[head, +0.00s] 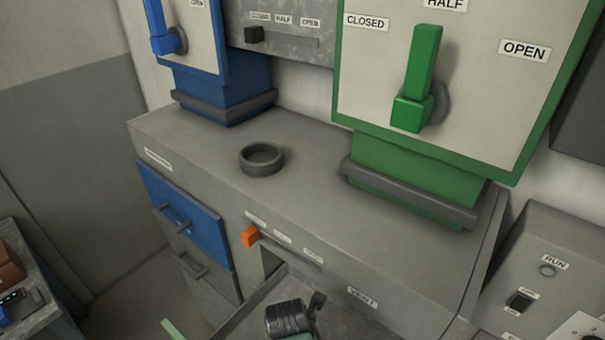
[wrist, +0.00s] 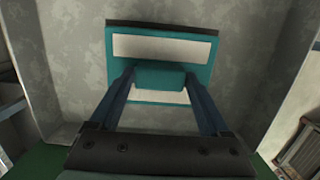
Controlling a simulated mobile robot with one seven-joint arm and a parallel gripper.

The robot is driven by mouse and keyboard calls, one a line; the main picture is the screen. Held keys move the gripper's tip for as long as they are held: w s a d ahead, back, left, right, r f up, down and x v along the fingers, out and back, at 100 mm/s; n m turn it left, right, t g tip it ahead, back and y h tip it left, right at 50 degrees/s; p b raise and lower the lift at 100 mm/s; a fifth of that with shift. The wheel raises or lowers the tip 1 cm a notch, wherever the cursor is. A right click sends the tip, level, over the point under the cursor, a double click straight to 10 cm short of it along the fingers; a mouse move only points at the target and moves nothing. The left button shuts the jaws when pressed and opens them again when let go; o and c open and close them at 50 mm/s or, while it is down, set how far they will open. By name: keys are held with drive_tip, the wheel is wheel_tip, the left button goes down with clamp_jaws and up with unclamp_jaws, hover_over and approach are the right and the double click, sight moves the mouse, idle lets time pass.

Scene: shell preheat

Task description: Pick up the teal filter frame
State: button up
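The teal filter frame (wrist: 205,72) shows in the wrist view as an upright teal rectangle with pale panels and a teal block-shaped handle across its middle. It sits against grey metal walls. My gripper (wrist: 160,77) has its two blue fingers pointing at the frame, one at each side of the handle. The fingertips appear very close to the handle's sides. I cannot tell whether they press on it. In the head view the frame is not clearly seen; only a dark part of my arm shows at the bottom.
Grey metal walls (wrist: 65,75) flank the frame. In the head view a dark ring (head: 261,160) lies on the grey cabinet top (head: 310,190). Blue (head: 188,45) and green (head: 425,75) lever panels stand behind. An orange slider knob (head: 250,236) juts from the cabinet front, beside a blue drawer (head: 180,215).

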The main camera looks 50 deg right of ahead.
drive_tip(key=shift+r, duration=0.1)
clamp_jaws()
